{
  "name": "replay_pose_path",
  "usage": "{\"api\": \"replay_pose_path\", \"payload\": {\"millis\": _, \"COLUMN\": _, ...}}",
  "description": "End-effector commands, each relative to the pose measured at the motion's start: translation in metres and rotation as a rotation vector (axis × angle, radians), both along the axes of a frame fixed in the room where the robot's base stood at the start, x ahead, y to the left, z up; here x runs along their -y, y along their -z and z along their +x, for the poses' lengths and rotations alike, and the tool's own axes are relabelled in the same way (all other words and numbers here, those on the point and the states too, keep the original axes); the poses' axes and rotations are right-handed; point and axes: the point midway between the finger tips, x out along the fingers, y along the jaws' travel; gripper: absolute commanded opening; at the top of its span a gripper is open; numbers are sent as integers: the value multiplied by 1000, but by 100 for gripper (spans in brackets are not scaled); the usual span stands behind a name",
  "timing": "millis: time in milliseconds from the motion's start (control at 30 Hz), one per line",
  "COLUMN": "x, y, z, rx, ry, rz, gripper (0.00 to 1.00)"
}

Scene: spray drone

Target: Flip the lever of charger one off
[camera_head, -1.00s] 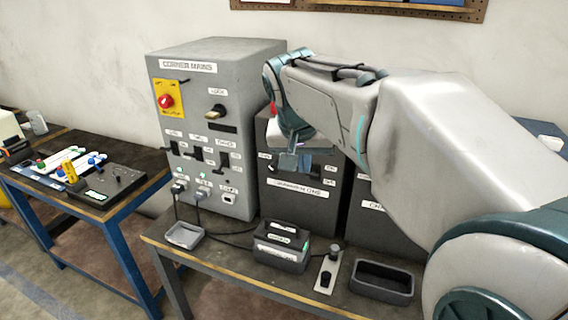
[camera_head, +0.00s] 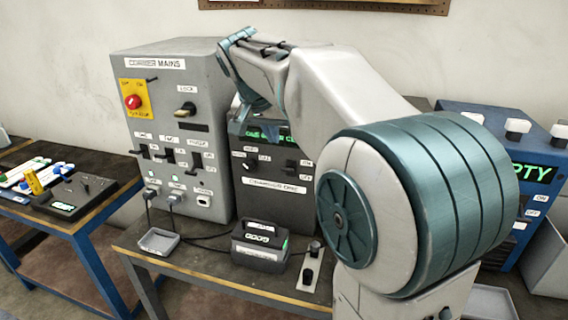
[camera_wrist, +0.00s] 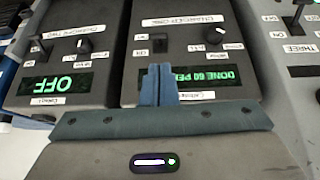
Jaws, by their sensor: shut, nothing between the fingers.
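Charger one (camera_head: 252,205) is a dark grey box beside the corner mains cabinet, with a label, a knob (camera_head: 248,166) and a black lever (camera_head: 292,166). Its green display is partly hidden by my arm in the head view. In the wrist view charger one appears upside down, with its lever (camera_wrist: 158,43), its white-marked knob (camera_wrist: 216,38) and a display (camera_wrist: 205,76) beginning "DONE 60". My gripper (camera_wrist: 160,72) is shut and empty, its blue fingertips overlapping the display just short of the lever. I cannot tell whether they touch the box, or which way the lever points.
A second charger (camera_wrist: 60,60) with an "OFF" display stands beside charger one. The corner mains cabinet (camera_head: 120,100) stands on the other side. A battery-like block (camera_head: 262,248), a small grey tray (camera_head: 158,240) and a switch plate (camera_head: 310,275) are on the bench. A blue machine (camera_head: 480,115) is at the right.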

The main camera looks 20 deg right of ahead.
Motion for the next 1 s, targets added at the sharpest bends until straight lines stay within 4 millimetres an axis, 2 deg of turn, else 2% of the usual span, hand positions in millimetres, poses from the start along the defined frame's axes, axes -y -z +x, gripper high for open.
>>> {"api": "replay_pose_path", "payload": {"millis": 400, "x": 28, "y": 73, "z": 30, "rx": -4, "ry": 1, "rz": -1, "gripper": 0}}
{"api": "replay_pose_path", "payload": {"millis": 600, "x": 40, "y": 100, "z": 42, "rx": -3, "ry": 1, "rz": 0, "gripper": 0}}
{"api": "replay_pose_path", "payload": {"millis": 800, "x": 45, "y": 112, "z": 47, "rx": -1, "ry": -1, "rz": 0, "gripper": 0}}
{"api": "replay_pose_path", "payload": {"millis": 1000, "x": 45, "y": 114, "z": 48, "rx": 0, "ry": -1, "rz": 0, "gripper": 0}}
